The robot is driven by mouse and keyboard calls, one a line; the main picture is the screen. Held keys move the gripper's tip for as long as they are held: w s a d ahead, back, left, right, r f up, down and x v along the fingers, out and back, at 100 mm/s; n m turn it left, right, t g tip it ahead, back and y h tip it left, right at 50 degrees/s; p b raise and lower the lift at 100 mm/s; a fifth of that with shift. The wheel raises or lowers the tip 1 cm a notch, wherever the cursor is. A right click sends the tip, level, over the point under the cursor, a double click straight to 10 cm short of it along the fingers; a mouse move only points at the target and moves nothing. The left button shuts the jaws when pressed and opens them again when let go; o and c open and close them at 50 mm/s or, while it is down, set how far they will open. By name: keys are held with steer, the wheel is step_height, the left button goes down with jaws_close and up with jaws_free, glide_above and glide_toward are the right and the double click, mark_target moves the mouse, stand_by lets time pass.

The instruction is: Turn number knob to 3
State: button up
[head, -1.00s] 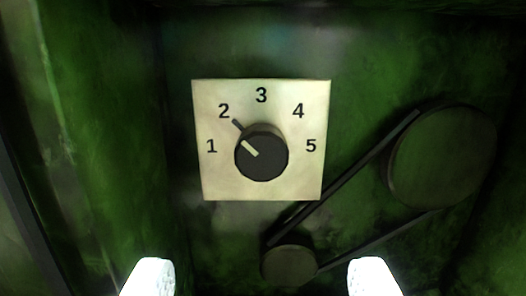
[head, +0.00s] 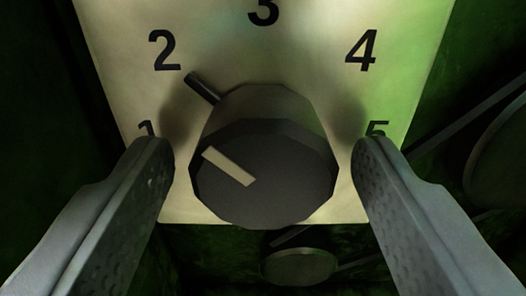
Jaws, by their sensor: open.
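The black number knob (head: 265,165) sits on a pale square dial plate (head: 215,45) marked 1 to 5. Its pale line and the small pointer at its rim aim up and left, toward the 2 (head: 165,50). The 3 (head: 263,10) is at the top, partly cut off by the picture edge. My gripper (head: 263,165) is open, with one finger on each side of the knob. A gap shows between each finger and the knob. The fingertips partly cover the 1 and the 5.
Behind the plate is a dark green machine wall. A small pulley (head: 298,266) shows below the plate, and a larger wheel (head: 500,155) with a belt is at the right edge.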

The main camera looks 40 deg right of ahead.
steer(key=c, duration=1)
steer(key=shift+o, duration=0.2)
steer(key=shift+m, duration=0.3)
steer(key=m, duration=0.4)
steer(key=shift+m, duration=2.1)
steer(key=o, duration=1)
steer(key=shift+c, duration=0.2)
